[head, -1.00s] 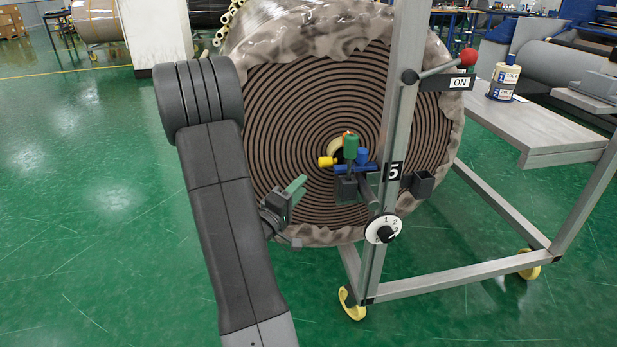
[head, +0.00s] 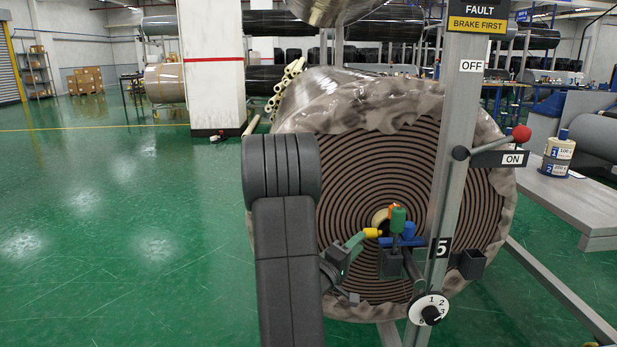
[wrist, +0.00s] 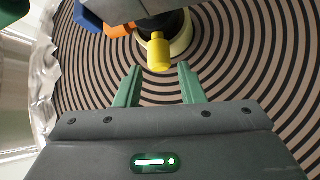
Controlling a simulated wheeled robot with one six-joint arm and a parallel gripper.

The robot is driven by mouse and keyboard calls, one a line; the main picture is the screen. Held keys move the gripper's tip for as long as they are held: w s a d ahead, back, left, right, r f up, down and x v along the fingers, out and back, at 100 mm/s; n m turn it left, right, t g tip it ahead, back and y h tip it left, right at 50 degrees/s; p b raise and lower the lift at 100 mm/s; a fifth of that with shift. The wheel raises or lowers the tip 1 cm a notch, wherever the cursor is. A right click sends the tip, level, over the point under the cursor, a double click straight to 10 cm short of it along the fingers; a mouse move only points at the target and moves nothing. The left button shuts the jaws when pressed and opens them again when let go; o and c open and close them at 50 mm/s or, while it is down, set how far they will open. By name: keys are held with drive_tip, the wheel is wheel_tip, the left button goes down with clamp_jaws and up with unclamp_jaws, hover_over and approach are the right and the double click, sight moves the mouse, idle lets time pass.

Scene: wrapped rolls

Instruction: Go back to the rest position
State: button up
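My gripper (head: 358,240) is in front of the wrapped roll's end face, left of a cluster of coloured parts on the stand post. In the wrist view, my gripper (wrist: 159,72) has its two green fingers apart with a clear gap between them. A yellow cylinder (wrist: 158,52) sits just beyond the fingertips, in line with the gap; I cannot tell whether they touch. The yellow cylinder (head: 372,232) also shows in the head view, beside a green part (head: 398,218) and a blue part (head: 410,231).
The striped roll (head: 345,185) in clear wrap fills the space behind my arm. A metal post (head: 455,130) carries a red-knobbed lever (head: 521,133) at ON and a numbered dial (head: 430,308). A bench (head: 585,205) stands right. Green floor (head: 120,220) is open on the left.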

sight(370, 233)
drive_tip(key=b+x, duration=0.1)
drive_tip(key=x, duration=0.5)
drive_tip(key=shift+w+d, duration=0.25)
drive_tip(key=shift+d, duration=0.05)
drive_tip(key=shift+s, duration=0.3)
drive_tip(key=shift+w+a, duration=0.1)
drive_tip(key=shift+a, duration=0.05)
